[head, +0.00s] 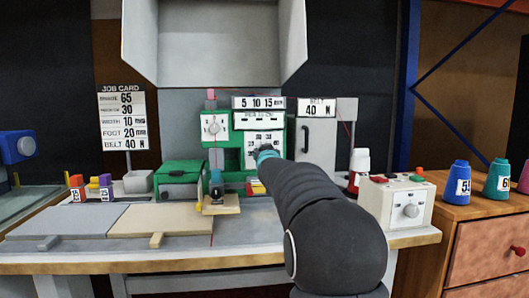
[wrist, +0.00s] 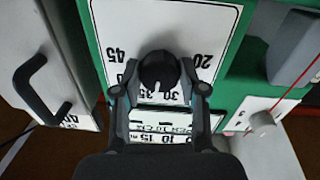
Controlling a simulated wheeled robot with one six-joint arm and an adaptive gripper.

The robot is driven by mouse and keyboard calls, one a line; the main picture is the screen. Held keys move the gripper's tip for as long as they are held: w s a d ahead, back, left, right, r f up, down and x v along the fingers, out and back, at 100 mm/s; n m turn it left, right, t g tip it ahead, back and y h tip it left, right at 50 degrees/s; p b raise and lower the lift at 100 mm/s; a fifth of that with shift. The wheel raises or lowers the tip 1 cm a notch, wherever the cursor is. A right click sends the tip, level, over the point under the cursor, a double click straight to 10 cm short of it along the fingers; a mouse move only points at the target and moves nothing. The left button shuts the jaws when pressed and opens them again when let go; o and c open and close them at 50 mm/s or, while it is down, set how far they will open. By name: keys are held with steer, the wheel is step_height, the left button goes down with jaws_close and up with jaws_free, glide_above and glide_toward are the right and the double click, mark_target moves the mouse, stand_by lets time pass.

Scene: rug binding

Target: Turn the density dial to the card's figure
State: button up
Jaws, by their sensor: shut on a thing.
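The density dial is a round black knob (wrist: 157,66) on a white plate with figures from 20 to 45, upside down in the wrist view. My gripper (wrist: 158,84) is shut on this knob, one finger on each side. A pale pointer mark on the knob faces the figures 30 and 35; I cannot tell exactly where it points. In the head view my gripper (head: 265,153) reaches the green machine (head: 237,135) and hides the knob. The job card (head: 122,112) stands at the left; its second line reads 30, with a blurred label.
A 5-10-15 scale (head: 259,103) sits atop the machine. A grey cabinet (head: 315,141) with a black handle stands to its right. A white control box (head: 398,200) and spools (head: 458,180) are at the right. The table's left front (head: 70,222) is mostly clear.

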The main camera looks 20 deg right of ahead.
steer(key=n, duration=0.5)
steer(key=shift+n, duration=0.3)
stand_by(0.4)
steer(key=o, duration=1.1)
steer(key=shift+o, duration=0.2)
steer(key=shift+s, duration=0.15)
steer(key=v, duration=1.1)
steer(key=shift+s, duration=0.35)
steer(key=shift+a+f, duration=0.1)
steer(key=shift+f, duration=0.05)
